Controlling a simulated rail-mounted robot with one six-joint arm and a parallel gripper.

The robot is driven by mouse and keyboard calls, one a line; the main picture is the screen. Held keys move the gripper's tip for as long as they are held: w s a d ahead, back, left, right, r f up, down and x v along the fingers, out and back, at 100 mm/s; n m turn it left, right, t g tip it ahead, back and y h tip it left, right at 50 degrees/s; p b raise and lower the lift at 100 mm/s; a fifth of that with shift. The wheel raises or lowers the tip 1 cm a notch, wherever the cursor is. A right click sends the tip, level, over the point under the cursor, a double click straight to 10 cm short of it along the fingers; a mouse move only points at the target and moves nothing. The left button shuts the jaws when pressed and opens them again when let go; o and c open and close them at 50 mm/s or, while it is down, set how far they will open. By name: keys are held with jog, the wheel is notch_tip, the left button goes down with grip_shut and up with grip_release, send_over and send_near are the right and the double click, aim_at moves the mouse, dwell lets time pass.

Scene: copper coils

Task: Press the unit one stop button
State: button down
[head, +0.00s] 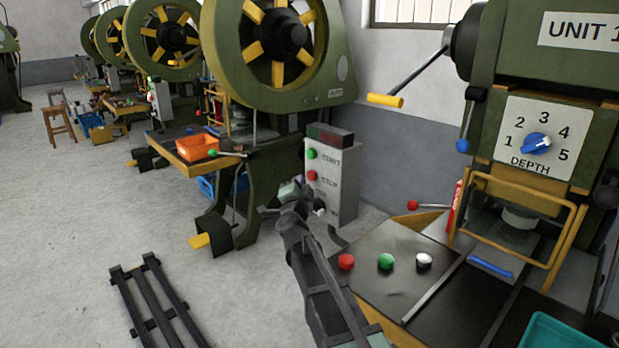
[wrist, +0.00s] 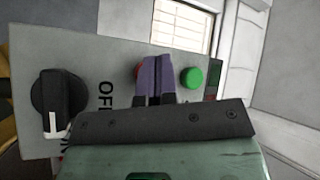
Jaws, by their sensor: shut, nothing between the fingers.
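A grey control box (head: 335,185) stands left of the Unit 1 press. Its face has a green button (head: 312,154) by the word START and a red stop button (head: 311,176) by the word STOP. My gripper (wrist: 156,57) is shut and empty in the wrist view. Its purple fingers lie over the red button (wrist: 140,70) and hide most of it; only its left edge shows. I cannot tell whether the fingertips touch it. The green button (wrist: 192,78) shows clear to the right. In the head view, my gripper (head: 298,187) is small beside the box's lower face.
A black selector knob (wrist: 57,100) with OFF lettering is on the box's left in the wrist view. The Unit 1 press (head: 545,60) stands right, with red (head: 346,261), green (head: 385,261) and white (head: 424,261) buttons on its bench.

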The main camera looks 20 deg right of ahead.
jog(key=a, duration=0.1)
jog(key=s+a, duration=0.1)
jog(key=a, duration=0.1)
jog(key=s+a, duration=0.1)
jog(key=shift+s+a, duration=0.1)
jog(key=shift+a, duration=0.1)
dwell(0.5)
